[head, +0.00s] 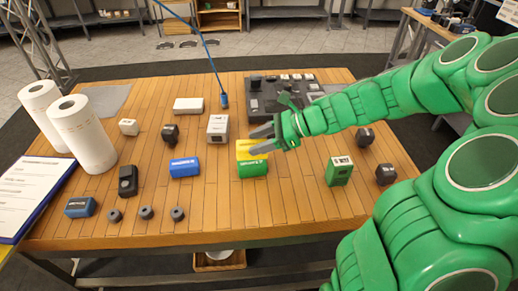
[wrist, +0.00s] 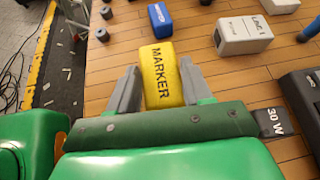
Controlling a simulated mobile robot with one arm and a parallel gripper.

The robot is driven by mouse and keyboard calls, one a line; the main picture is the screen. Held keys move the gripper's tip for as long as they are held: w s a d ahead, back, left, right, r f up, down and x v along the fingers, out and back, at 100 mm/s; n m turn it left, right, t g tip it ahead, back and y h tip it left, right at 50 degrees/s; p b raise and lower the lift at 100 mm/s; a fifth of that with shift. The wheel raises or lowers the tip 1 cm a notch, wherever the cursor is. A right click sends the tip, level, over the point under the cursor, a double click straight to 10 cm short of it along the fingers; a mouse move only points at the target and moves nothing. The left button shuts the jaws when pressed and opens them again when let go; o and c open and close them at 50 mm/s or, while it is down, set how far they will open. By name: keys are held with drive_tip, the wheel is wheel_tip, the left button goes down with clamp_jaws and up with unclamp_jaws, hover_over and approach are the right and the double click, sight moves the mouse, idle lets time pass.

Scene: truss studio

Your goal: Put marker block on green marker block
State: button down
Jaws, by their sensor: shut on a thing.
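The yellow marker block (head: 243,147) is between the fingers of my gripper (head: 262,139), which is shut on it. In the wrist view the yellow block (wrist: 161,76) shows the word MARKER and sits between the grey fingers of my gripper (wrist: 155,88). In the head view the green marker block (head: 253,169) appears directly below and in front of the yellow one. The green block does not show in the wrist view, where the yellow block and gripper hide what is beneath. I cannot tell whether the two blocks touch.
A blue block (head: 185,167) and a white box (head: 217,128) stand to the left of the gripper. A green box (head: 339,171) with a white label stands to the right. A dark board (head: 262,104) lies behind. The wood front of the table is mostly clear.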

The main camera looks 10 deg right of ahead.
drive_tip(key=shift+w+f, duration=0.25)
drive_tip(key=shift+f, duration=1.55)
drive_tip(key=shift+c, duration=2.4)
unclamp_jaws()
drive_tip(key=shift+f, duration=0.15)
